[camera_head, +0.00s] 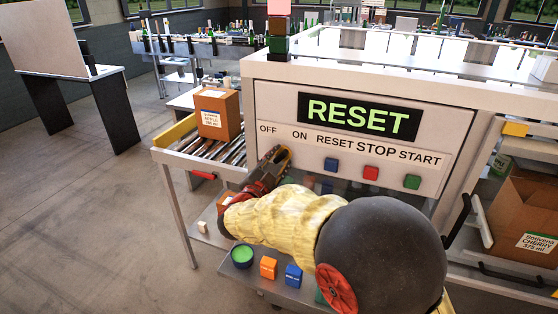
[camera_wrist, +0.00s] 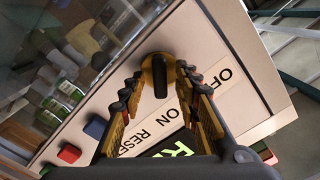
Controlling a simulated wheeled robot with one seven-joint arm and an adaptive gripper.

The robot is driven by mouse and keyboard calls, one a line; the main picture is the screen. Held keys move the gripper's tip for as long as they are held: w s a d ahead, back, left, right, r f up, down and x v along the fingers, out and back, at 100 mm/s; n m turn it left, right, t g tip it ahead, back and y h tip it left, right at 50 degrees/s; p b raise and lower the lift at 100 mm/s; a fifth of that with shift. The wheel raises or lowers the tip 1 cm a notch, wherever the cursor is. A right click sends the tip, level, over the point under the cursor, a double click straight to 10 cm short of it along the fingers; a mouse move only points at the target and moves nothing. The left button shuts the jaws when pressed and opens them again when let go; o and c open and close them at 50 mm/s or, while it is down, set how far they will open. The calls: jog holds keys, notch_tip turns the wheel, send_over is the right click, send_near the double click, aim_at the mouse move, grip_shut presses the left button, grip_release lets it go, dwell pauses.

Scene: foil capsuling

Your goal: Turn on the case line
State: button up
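The control panel (camera_head: 350,125) shows the word RESET in green on its display (camera_head: 360,117). Its labels read OFF, ON, RESET, STOP and START. A blue button (camera_head: 331,164), a red button (camera_head: 371,173) and a green button (camera_head: 412,182) sit below the labels. The rotary switch (camera_wrist: 160,76), a black knob on a yellow round plate, shows in the wrist view by the OFF and ON labels. My gripper (camera_head: 272,167) is at the panel's left side. In the wrist view its fingers are open, one on each side of the knob; I cannot tell whether they touch it.
A cardboard box (camera_head: 217,113) stands on the roller conveyor (camera_head: 195,143) left of the panel. Another box (camera_head: 525,215) is at the right. Open floor lies left.

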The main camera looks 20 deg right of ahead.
jog(key=v, duration=1.1)
jog(key=shift+s+a, duration=0.25)
jog(key=shift+s, duration=0.05)
